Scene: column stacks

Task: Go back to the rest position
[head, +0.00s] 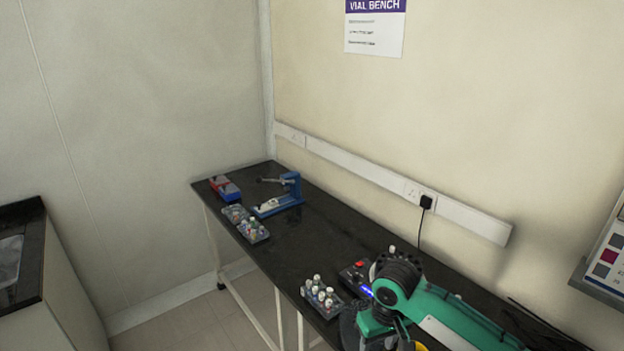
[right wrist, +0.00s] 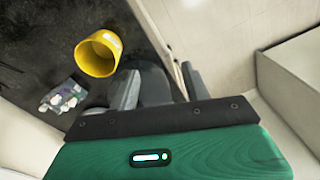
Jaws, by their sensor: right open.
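My right arm comes in at the lower right of the head view, green with a dark ribbed joint. In the right wrist view my right gripper (right wrist: 158,82) has its two grey fingers apart, near the bench edge. A dark rounded shape shows behind the fingers; I cannot tell what it is or whether anything touches it. A yellow cup (right wrist: 98,53) stands left of the fingers, apart from them; only a sliver of yellow shows beside my arm in the head view. My left gripper is not in view.
The black bench (head: 290,258) runs along the wall. A vial rack (head: 321,297) and a dark box with a red button (head: 355,268) sit close to my arm. Farther back are a blue press (head: 281,197), more vial trays (head: 252,230) and a red-and-blue box (head: 225,187). The mid-bench is clear.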

